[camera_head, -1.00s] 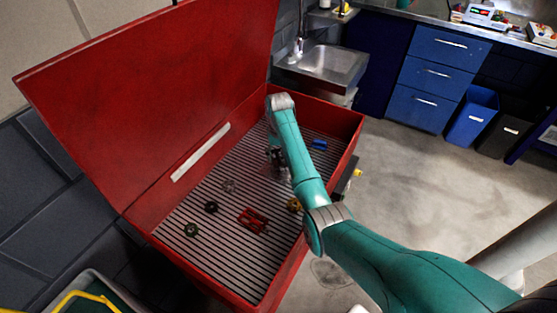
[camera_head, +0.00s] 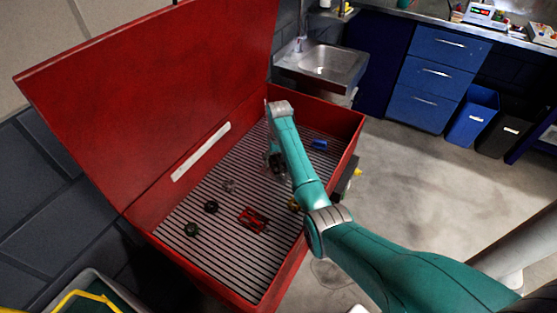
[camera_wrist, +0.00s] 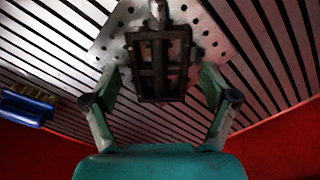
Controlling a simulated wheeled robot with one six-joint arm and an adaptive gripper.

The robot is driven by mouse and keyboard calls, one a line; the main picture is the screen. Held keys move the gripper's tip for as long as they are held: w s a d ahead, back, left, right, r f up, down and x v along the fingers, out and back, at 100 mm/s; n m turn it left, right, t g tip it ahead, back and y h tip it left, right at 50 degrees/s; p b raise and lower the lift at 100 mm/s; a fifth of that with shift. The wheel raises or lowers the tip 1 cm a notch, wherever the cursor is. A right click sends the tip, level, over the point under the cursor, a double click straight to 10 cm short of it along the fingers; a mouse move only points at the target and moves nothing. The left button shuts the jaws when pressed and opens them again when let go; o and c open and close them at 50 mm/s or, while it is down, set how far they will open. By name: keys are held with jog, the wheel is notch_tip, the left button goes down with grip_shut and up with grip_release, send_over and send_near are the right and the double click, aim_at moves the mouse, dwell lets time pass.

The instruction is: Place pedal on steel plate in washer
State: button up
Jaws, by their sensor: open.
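The pedal (camera_wrist: 160,62), a dark cage-like block with a metal spindle at its top end, lies over the pale perforated steel plate (camera_wrist: 112,42) in the wrist view. My gripper (camera_wrist: 160,78) is open, with one finger on each side of the pedal and a visible gap on both sides. The pedal looks as if it rests on the plate, but contact underneath is hidden. In the head view my gripper (camera_head: 275,162) is low inside the red washer (camera_head: 345,112), and my arm hides most of the plate and pedal.
A blue-handled brush (camera_wrist: 28,107) lies left of my gripper in the wrist view. On the slatted washer floor, a red part (camera_head: 252,220) and several small dark round parts (camera_head: 211,206) lie toward the front. The open lid (camera_head: 150,90) stands at the left.

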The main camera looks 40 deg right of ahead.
aim_at(278, 162)
notch_tip(278, 162, up, 12)
jog(key=shift+r, duration=0.15)
dwell(0.4)
dwell(0.4)
